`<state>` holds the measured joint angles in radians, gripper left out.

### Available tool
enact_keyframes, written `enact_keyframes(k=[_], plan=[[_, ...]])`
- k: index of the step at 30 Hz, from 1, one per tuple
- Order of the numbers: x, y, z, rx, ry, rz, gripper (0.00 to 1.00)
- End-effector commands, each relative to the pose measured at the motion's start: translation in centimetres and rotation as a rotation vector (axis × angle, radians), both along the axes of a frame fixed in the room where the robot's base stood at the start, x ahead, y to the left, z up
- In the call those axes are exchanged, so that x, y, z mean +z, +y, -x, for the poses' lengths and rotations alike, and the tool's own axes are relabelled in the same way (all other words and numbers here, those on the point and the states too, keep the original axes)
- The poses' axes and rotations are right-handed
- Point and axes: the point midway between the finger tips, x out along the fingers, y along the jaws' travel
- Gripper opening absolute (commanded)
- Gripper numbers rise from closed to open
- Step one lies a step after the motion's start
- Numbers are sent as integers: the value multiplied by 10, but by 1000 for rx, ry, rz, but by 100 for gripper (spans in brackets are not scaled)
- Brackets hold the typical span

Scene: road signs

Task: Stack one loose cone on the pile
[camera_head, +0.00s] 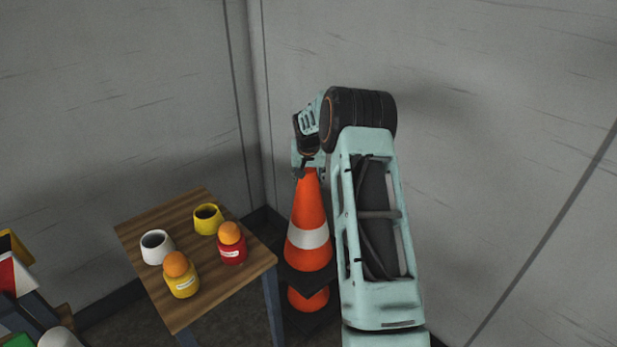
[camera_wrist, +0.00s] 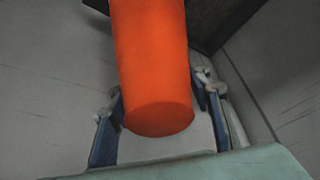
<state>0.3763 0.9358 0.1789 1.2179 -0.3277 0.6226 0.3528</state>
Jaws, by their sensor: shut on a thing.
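An orange cone (camera_head: 308,206) with a white band and a dark square base stands upright in the head view, near the room corner. My gripper (camera_head: 308,168) is shut on its tip from above. In the wrist view the cone's orange top (camera_wrist: 155,75) sits between the two fingers of my gripper (camera_wrist: 160,88). Directly below the held cone's base, the orange lower part of another cone (camera_head: 308,299) shows above a dark base. I cannot tell whether the two touch. My arm hides what lies to the right of them.
A wooden table (camera_head: 150,225) stands left of the cones. On it are a white cup (camera_head: 157,247), a yellow cup (camera_head: 207,219), a red jar (camera_head: 232,246) and a yellow jar (camera_head: 181,277), both orange-topped. Grey walls (camera_head: 330,50) meet behind. More objects sit at far left.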

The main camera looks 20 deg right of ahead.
Motion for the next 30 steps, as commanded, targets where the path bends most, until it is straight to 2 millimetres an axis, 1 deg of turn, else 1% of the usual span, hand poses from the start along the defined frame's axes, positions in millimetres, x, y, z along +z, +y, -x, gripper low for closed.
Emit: enact_keyframes(k=[30], plan=[[-77, 0, -2, 1, -5, 3, 0]])
